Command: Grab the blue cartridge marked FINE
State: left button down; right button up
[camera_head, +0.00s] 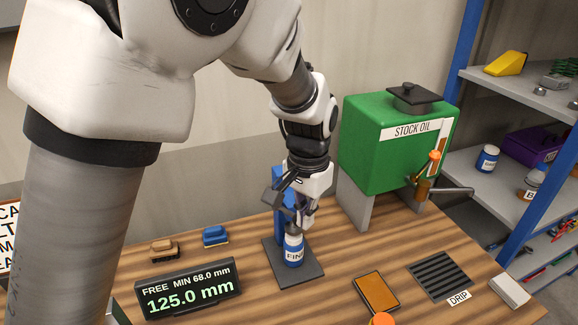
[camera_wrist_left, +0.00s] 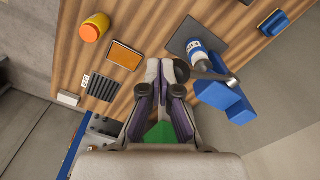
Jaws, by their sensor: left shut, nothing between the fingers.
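The blue cartridge marked FINE (camera_head: 293,252) stands upright on a dark plate (camera_head: 277,262), beside a blue stand (camera_head: 281,180). In the left wrist view, the cartridge (camera_wrist_left: 196,46) is right of the fingertips, with a grey part of the blue stand (camera_wrist_left: 228,98) close by. My left gripper (camera_head: 306,216) is above the cartridge in the head view and hides part of its top. In the wrist view, the left gripper (camera_wrist_left: 160,66) has its fingertips together and nothing between them. The cartridge is apart from the fingers there. My right gripper does not show.
A green STOCK OIL tank (camera_head: 392,156) stands right of the gripper. On the bench are a gauge display (camera_head: 189,289), two small brushes (camera_head: 215,236), an orange pad (camera_head: 376,292) and a DRIP grate (camera_head: 440,276). Shelves at right hold another blue jar (camera_head: 487,158).

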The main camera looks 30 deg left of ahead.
aim_at(293, 255)
jog(key=k+l, duration=0.3)
jog(key=k, duration=0.15)
jog(key=k+l, duration=0.25)
jog(key=k, duration=0.25)
